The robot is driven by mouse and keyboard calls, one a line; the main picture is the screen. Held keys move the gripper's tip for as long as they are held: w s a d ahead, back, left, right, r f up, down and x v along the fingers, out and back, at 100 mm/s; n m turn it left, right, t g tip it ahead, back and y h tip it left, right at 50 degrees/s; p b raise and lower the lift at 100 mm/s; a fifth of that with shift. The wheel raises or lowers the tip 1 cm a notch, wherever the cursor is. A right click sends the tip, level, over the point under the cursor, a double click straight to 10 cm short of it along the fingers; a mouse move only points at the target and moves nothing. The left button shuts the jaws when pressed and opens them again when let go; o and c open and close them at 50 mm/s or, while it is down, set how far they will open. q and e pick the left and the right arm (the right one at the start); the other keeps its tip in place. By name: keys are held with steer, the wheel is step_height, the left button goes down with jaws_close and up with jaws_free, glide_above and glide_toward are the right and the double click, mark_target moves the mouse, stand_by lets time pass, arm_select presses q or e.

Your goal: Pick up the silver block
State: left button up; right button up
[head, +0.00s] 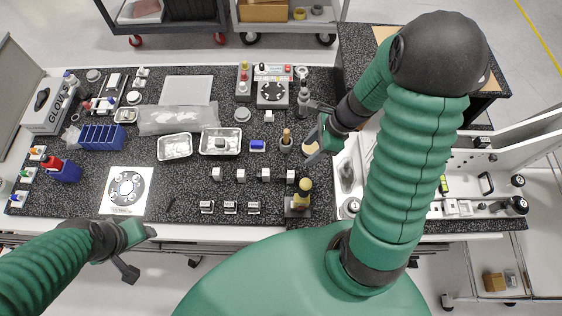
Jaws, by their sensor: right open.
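Several small silver-grey blocks stand on the black speckled table. One row has a block (216,174), another (240,175) and more to their right; a nearer row has flatter silver pieces (230,207). I cannot tell which one is the silver block. My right gripper (308,131) is open and empty, above the table's right part, up and right of these rows. My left gripper (143,252) is off the table's front edge at lower left, its fingers apart and empty.
Metal trays (174,146), a plastic bag (178,119) and a blue rack (101,137) lie left and centre. A yellow-topped bottle (301,195) stands right of the near row. A white fixture (470,170) is at right.

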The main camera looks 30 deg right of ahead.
glide_toward(292, 173)
step_height(292, 173, down, 3)
steer(key=x, duration=0.2)
steer(key=w+b+x, duration=0.1)
steer(key=x, duration=0.2)
steer(key=shift+a, duration=0.25)
steer(key=f, duration=0.1)
steer(key=a+f+b, duration=0.1)
steer(key=shift+a+f, duration=0.25)
steer(key=shift+s+a+f, duration=0.1)
steer(key=shift+s+f, duration=0.05)
steer(key=shift+f, duration=0.1)
steer(key=shift+c, duration=0.4)
steer(key=shift+w+f, duration=0.1)
steer(key=shift+w, duration=0.15)
steer(key=c, duration=0.5)
arm_select(q)
steer(key=shift+s+f, duration=0.8)
steer(key=shift+s, duration=0.25)
arm_select(e)
steer(key=shift+s, duration=0.1)
jaws_close()
